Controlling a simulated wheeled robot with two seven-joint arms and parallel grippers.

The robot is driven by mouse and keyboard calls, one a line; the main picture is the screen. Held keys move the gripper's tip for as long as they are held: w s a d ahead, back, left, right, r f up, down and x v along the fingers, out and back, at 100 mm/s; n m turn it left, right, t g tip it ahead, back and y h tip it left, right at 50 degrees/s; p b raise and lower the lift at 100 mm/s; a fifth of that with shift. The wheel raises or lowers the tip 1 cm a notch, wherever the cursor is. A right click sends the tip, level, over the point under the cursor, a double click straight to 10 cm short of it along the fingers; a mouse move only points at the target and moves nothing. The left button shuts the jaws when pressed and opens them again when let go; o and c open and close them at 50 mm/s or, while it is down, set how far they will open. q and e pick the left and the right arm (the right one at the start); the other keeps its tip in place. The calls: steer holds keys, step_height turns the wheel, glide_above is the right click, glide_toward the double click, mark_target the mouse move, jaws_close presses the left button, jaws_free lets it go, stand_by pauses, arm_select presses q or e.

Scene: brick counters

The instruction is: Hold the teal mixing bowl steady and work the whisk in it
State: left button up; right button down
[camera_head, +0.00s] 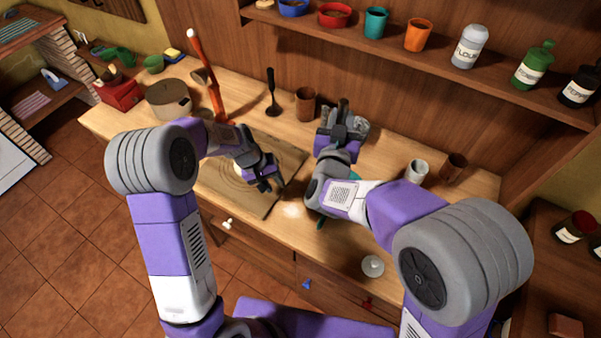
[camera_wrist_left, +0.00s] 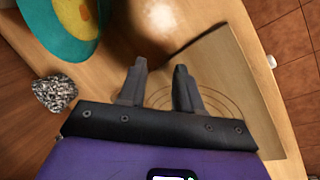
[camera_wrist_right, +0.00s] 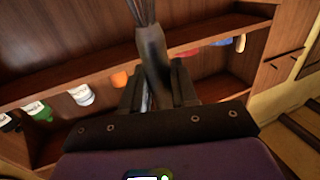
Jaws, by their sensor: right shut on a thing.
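The teal mixing bowl (camera_wrist_left: 92,42) shows in the left wrist view at the upper left, with something yellow inside. In the head view my right arm hides most of it; only teal slivers of its rim (camera_head: 320,223) show. My left gripper (camera_head: 268,184) is open and empty above the wooden board, apart from the bowl; its spread fingers (camera_wrist_left: 160,75) show in the left wrist view. My right gripper (camera_head: 343,108) is at the back of the counter, shut on the whisk (camera_wrist_right: 151,52). The whisk's wires point upward in the right wrist view, away from the bowl.
The board (camera_head: 211,183) lies at the counter's front. A pale powdery patch (camera_head: 292,210) is beside the bowl. A shelf (camera_head: 400,50) with jars overhangs the back.

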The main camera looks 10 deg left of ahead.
arm_select(q)
steer(key=w+d+r+m+h, duration=0.1)
steer(key=w+d+r+m, duration=0.2)
steer(key=d, duration=0.5)
steer(key=shift+g, duration=0.3)
steer(key=x, duration=1.1)
steer(key=shift+s, duration=0.4)
steer(key=shift+c, duration=0.2)
arm_select(e)
steer(key=shift+s, duration=0.1)
arm_select(q)
jaws_close()
arm_select(e)
step_height(320, 180, down, 15)
steer(key=s+d, duration=0.2)
steer(key=shift+f, duration=0.2)
